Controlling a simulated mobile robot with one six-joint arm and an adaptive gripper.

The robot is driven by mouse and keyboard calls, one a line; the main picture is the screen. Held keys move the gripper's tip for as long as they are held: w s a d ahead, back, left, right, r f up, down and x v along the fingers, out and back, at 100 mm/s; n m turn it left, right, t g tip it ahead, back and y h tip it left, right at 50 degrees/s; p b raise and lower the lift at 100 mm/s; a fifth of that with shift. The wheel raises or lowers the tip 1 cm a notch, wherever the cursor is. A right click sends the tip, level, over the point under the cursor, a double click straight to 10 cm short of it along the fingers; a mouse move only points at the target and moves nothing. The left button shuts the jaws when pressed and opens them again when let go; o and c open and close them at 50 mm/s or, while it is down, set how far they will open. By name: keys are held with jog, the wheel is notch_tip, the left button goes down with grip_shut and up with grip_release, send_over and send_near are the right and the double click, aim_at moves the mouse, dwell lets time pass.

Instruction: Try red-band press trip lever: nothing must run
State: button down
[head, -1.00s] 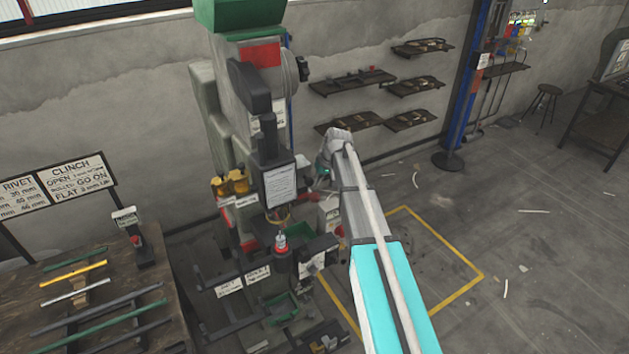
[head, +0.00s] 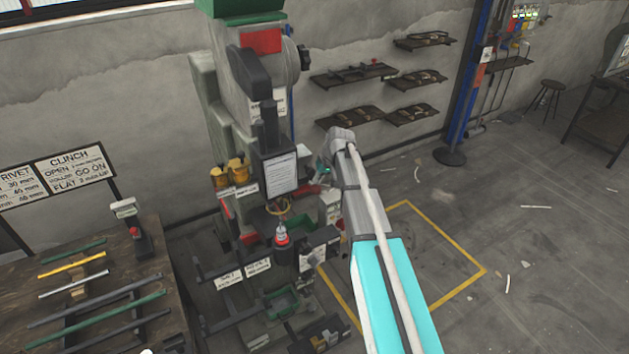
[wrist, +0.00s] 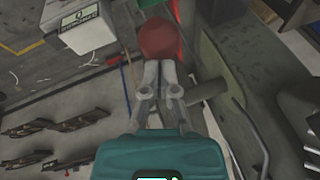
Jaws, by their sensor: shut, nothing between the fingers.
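The press (head: 260,110) stands left of centre in the head view, with a red band (head: 261,41) near its green top. A red part (head: 308,190), probably the trip lever's end, shows at its right side, partly hidden by my arm. In the wrist view a round red knob (wrist: 160,38) lies straight beyond my fingertips. My gripper (wrist: 162,66) is shut, with nothing between the fingers, and points at the knob. I cannot tell whether the tips touch it.
A bench (head: 50,310) with several coloured rods stands at the lower left. A white labelled box (wrist: 87,25) is at the upper left of the wrist view. Wall shelves (head: 352,75) hang behind. The yellow-outlined floor (head: 430,245) right of my arm is clear.

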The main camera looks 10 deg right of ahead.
aim_at(319, 191)
jog(key=shift+s+d+f+t+y+b, duration=0.15)
jog(key=shift+f+t+b, duration=0.5)
jog(key=shift+f+b, duration=0.8)
jog(key=shift+s+a+f+t+y+b, duration=0.1)
jog(key=shift+s+f+t+y+b, duration=0.15)
jog(key=shift+f+t+b, duration=0.8)
notch_tip(319, 191, down, 3)
jog(key=b, duration=0.5)
jog(key=shift+f, duration=0.1)
jog(key=shift+r, duration=0.2)
